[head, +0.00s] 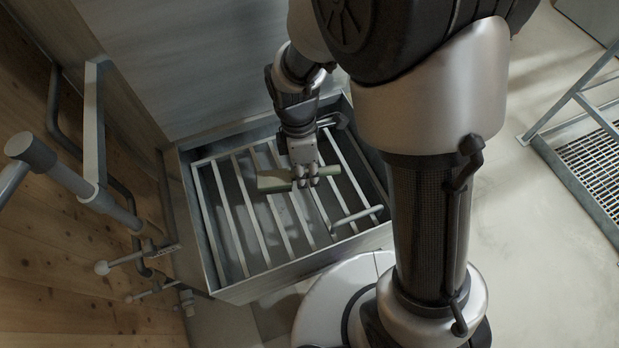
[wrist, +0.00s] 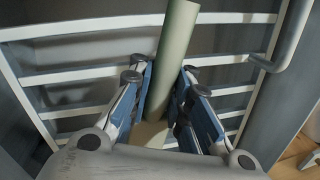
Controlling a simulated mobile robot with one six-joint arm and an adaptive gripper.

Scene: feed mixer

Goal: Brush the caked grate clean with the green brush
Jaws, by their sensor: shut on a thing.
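The green brush (head: 273,184) is held crosswise in my gripper (head: 306,180), over the middle of the grate. In the wrist view the brush's pale green, rounded body (wrist: 178,50) lies between my two fingers (wrist: 165,85), which are closed around it. The grate (head: 228,215) is a set of light grey parallel bars inside a metal box. Its bars also show in the wrist view (wrist: 75,77), behind the brush. I cannot make out caked dirt on the bars, nor whether the brush touches them. The bristles are not clearly visible.
The metal box's walls (head: 290,282) surround the grate. A light grey bar handle (head: 357,216) stands at the grate's right side. Grey pipes and levers (head: 60,175) stick out by the wooden wall at left. A floor grating (head: 592,165) lies at far right, with open floor before it.

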